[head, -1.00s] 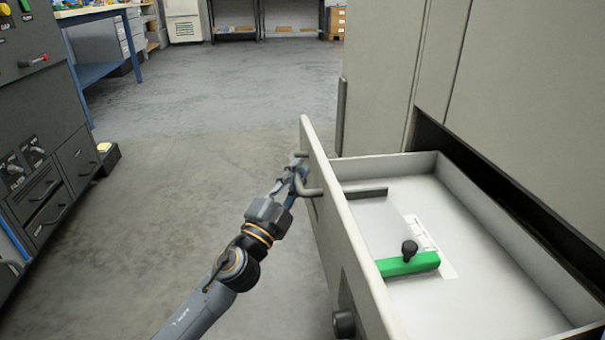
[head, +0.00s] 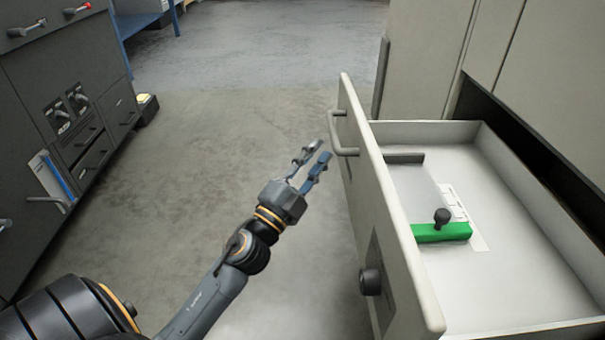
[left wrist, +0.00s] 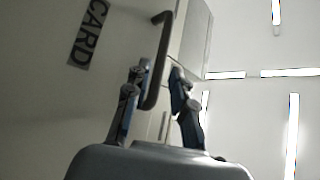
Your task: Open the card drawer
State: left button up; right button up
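The card drawer (head: 385,225) is pulled well out of the pale cabinet on the right. Its front carries a bar handle (head: 344,138) and a dark round knob lower down. In the left wrist view the drawer front bears a CARD label (left wrist: 88,32), and the handle (left wrist: 158,60) shows just beyond my fingers. My right gripper is not in view.
Inside the drawer lie a green block (head: 440,233) with a black knob and a pale sheet. A dark cabinet (head: 70,110) with drawers and levers stands at the left. The grey floor between the two cabinets is clear.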

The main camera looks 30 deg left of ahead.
pick_arm(q)
jog(key=v, duration=0.5)
jog(key=shift+s, duration=0.15)
